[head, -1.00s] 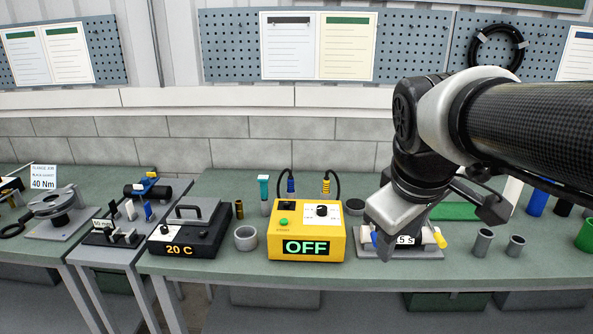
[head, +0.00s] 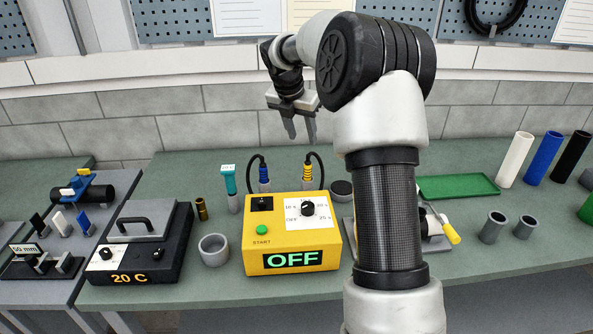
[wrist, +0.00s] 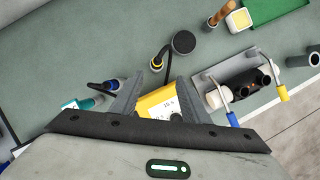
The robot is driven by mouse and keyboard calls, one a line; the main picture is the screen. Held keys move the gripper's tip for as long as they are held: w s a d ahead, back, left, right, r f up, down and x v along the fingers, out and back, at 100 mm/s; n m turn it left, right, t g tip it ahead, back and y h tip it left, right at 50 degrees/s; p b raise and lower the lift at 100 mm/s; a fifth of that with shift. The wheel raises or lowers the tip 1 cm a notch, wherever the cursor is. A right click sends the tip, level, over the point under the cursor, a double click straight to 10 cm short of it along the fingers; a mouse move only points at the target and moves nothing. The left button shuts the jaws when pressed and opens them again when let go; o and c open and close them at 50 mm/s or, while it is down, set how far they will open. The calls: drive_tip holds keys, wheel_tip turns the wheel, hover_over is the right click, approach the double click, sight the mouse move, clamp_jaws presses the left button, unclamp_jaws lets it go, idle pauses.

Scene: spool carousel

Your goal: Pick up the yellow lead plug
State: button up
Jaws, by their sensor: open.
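The yellow lead plug (head: 308,172) stands upright in a grey holder behind the yellow control box (head: 293,245), with a black cable looping from its top. In the wrist view the plug (wrist: 157,64) shows just beyond and between the fingertips. My gripper (head: 301,138) is open and empty, pointing down, and appears above the plug in the head view. Its fingers also show in the wrist view (wrist: 161,77). I cannot tell the exact height gap.
A blue lead plug (head: 264,174) stands close to the left in a similar holder, with its own cable. A teal tool (head: 229,180) is further left. A dark round puck (head: 341,190) lies to the right. A green tray (head: 458,187) is further right.

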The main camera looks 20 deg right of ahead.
sight(307, 165)
drive_tip(key=x, duration=1)
drive_tip(key=shift+f, duration=0.35)
drive_tip(key=shift+a+p+x, duration=0.2)
drive_tip(key=shift+p+x, duration=0.1)
drive_tip(key=shift+x, duration=1.1)
drive_tip(key=shift+a+p+x, duration=0.2)
drive_tip(key=shift+p+x, duration=0.05)
drive_tip(key=shift+x, duration=1.1)
drive_tip(key=shift+f, duration=0.15)
clamp_jaws()
